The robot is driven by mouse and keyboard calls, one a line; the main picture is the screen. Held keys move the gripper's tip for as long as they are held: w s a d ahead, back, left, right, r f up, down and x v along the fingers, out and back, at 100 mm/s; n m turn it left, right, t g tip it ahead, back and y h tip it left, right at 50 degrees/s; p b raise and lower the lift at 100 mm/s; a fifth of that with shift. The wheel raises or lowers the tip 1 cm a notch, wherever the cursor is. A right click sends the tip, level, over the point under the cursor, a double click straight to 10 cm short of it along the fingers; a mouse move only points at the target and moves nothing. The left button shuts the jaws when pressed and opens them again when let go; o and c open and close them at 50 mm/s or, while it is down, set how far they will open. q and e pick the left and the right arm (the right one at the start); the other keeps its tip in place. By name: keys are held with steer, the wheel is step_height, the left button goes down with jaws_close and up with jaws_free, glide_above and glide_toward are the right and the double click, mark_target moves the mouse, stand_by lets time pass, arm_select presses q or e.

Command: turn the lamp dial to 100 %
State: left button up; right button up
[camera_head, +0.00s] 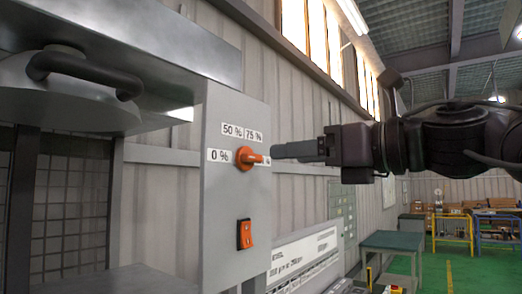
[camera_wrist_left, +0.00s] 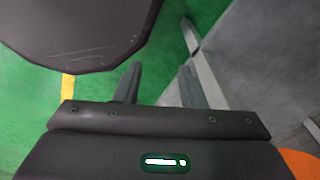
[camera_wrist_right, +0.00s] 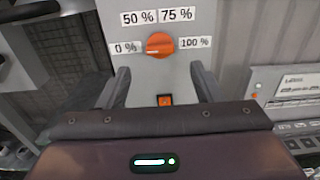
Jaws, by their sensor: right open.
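The orange lamp dial (camera_head: 246,157) is on the front of a grey control panel (camera_head: 222,255). In the right wrist view the dial (camera_wrist_right: 159,45) has a white mark on its left side, toward the 0 % label (camera_wrist_right: 124,48). The 100 % label (camera_wrist_right: 195,42) is to its right; in the head view the dial's grip partly covers it. My right gripper (camera_head: 276,151) is in front of the panel, pointing at the dial. Its fingers (camera_wrist_right: 161,85) are apart with nothing between them. My left gripper (camera_wrist_left: 157,84) shows only in its wrist view, fingers apart and empty above the floor.
An orange switch (camera_head: 245,234) is below the dial. A metal hood with a dark handle (camera_head: 85,70) is left of the panel. A green-topped table (camera_head: 393,243) stands farther back.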

mark_target(256, 157)
steer(key=p+x, duration=0.3)
steer(key=x, duration=0.4)
steer(key=shift+d, duration=0.1)
steer(key=c, duration=1)
